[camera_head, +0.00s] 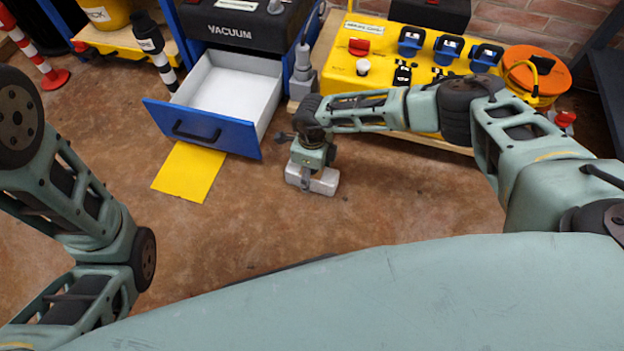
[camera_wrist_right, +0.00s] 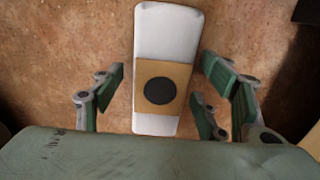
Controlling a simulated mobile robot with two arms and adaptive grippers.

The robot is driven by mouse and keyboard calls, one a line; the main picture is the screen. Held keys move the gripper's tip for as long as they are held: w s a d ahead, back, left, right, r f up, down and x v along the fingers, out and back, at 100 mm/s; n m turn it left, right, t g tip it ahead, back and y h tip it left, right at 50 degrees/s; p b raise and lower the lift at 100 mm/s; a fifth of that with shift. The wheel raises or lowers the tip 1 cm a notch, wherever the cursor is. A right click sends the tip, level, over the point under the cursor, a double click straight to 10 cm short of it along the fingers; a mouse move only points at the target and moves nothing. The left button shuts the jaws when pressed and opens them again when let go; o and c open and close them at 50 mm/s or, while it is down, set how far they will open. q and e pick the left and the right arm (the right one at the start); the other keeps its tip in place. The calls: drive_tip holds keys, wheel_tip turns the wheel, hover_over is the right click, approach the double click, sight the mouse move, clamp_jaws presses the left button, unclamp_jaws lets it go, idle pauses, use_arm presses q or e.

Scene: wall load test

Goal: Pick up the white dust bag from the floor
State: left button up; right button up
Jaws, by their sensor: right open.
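The white dust bag (camera_head: 324,184) lies on the floor in front of the yellow bench, below my right gripper. In the right wrist view the white dust bag (camera_wrist_right: 166,35) shows a tan band with a dark round spot across its middle. My right gripper (camera_head: 311,176) points down over the bag and hides part of it in the head view. In the right wrist view my right gripper (camera_wrist_right: 158,98) is open, with its green-padded fingers on either side of the bag and small gaps between. My left gripper is out of view; only my left arm shows.
An open drawer with a blue front (camera_head: 203,127) and white inside sticks out below the vacuum unit (camera_head: 236,27), left of the bag. A yellow mat (camera_head: 189,172) lies in front of it. A yellow bench (camera_head: 345,65) with switches stands behind. Floor to the bag's right is clear.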

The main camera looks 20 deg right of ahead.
drive_tip(key=shift+c, duration=0.3)
drive_tip(key=c, duration=1.2)
drive_tip(key=shift+r, duration=0.1)
